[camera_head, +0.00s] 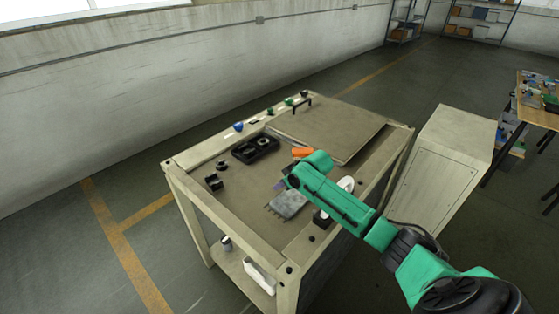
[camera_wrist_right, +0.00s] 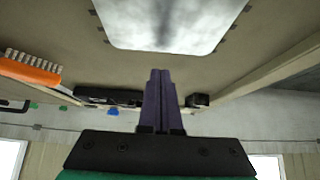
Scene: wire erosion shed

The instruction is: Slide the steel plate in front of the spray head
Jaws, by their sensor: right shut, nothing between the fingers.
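The steel plate (camera_head: 289,204) is a small grey sheet lying flat on the table top. In the right wrist view the steel plate (camera_wrist_right: 165,25) is bright and mottled, with small dark marks along its sides. My right gripper (camera_head: 279,186) is at the plate's far side in the head view. Its purple fingers (camera_wrist_right: 160,72) are shut together with nothing between them. The fingertips are close to the plate's edge; I cannot tell whether they touch it. A white object (camera_head: 346,184) is partly hidden behind my right arm. I cannot make out the spray head for certain. My left gripper is not in view.
An orange brush (camera_head: 302,153) lies beyond my right gripper. A black tray (camera_head: 255,148) and a small black part (camera_head: 213,182) stand to the left. A large flat panel (camera_head: 330,125) covers the back right of the table. Bare table top lies left of the plate.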

